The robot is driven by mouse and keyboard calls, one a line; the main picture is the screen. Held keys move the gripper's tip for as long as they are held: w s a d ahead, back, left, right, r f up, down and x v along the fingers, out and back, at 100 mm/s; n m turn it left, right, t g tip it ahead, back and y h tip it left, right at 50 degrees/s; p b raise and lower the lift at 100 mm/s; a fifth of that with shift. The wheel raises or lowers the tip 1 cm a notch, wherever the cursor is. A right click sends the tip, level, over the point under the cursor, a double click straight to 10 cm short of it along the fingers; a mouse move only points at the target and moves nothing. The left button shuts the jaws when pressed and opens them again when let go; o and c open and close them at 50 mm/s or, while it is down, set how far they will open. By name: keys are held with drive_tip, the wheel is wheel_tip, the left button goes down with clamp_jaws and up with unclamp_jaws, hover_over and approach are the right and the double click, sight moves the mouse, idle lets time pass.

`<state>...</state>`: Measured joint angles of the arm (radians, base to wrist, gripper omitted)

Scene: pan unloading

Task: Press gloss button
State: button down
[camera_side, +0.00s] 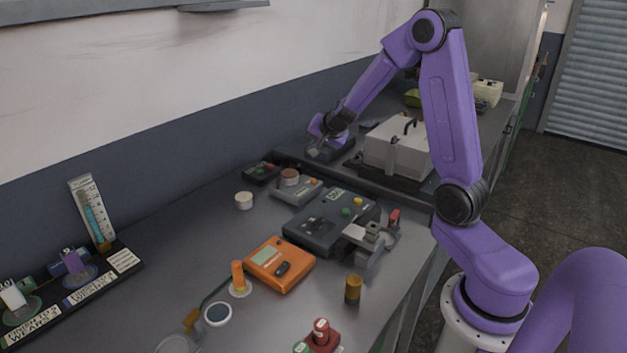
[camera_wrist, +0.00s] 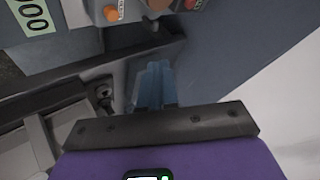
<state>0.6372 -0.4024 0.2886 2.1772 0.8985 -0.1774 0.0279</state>
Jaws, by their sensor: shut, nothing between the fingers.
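The fingertips appear apart from these buttons. No gloss label is readable, so I cannot tell which button is the gloss one.
A light grey lidded box (camera_side: 395,150) stands right of my gripper. Nearer on the bench are a dark instrument (camera_side: 318,235), an orange meter (camera_side: 278,264) and small boxes with coloured buttons (camera_side: 296,190). The wall runs close along the left.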

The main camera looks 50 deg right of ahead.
drive_tip(key=shift+f, duration=3.6)
drive_tip(key=shift+f, duration=0.15)
drive_tip(key=shift+f, duration=0.3)
drive_tip(key=shift+a+f, duration=0.1)
drive_tip(key=shift+f, duration=0.4)
drive_tip(key=shift+r, duration=0.95)
wheel_tip(320, 180, up, 5)
idle(0.8)
